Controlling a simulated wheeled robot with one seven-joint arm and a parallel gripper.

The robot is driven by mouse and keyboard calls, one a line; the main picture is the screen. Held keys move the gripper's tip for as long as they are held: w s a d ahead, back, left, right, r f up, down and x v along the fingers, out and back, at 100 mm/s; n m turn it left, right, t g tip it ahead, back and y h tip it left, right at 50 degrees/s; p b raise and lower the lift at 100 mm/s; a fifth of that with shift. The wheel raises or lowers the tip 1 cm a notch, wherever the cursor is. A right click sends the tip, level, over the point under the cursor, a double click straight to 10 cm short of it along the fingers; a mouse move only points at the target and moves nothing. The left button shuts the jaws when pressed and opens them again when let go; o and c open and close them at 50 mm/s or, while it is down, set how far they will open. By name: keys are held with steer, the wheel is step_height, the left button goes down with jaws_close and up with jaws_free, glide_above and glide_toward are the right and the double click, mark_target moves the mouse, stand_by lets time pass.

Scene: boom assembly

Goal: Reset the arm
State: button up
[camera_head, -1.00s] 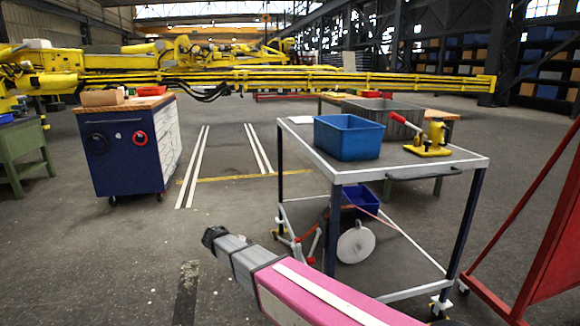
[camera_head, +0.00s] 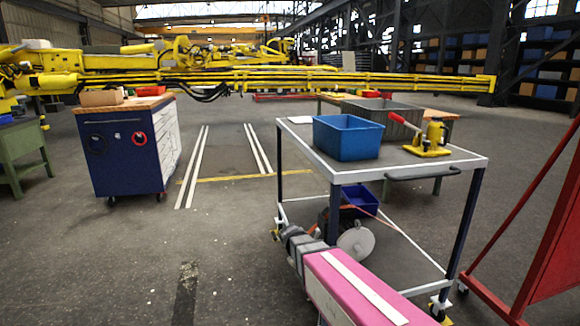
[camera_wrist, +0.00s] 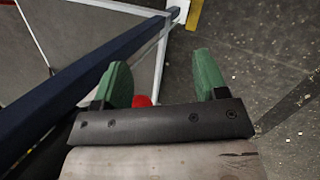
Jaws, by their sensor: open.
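My arm, pink with a grey end section, reaches in from the bottom of the head view, low beside the near side of the trolley (camera_head: 381,169). Its end lies near the lower shelf and in front of a trolley leg; the fingers are not clear there. In the wrist view my gripper (camera_wrist: 163,70) has its two green fingers apart, with nothing held between them. The trolley's dark blue post and pale rail run close beside the left finger. A small red thing (camera_wrist: 142,101) shows between the fingers, partly hidden by the gripper's dark plate.
The trolley top holds a blue bin (camera_head: 347,138) and a yellow jack-like tool (camera_head: 428,142). A blue bin (camera_head: 360,201) and a white disc (camera_head: 356,241) are on its lower shelf. A red frame (camera_head: 545,240) stands at right. Open floor lies left, before a blue cabinet (camera_head: 122,155).

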steer(key=s+d+m+y, duration=0.4)
steer(key=s+d, duration=0.3)
steer(key=d, duration=0.4)
steer(key=shift+d+r+m+t+y, duration=0.2)
steer(key=shift+d+m+t+y, duration=0.2)
steer(key=shift+m, duration=0.5)
steer(key=shift+s, duration=0.1)
stand_by(0.6)
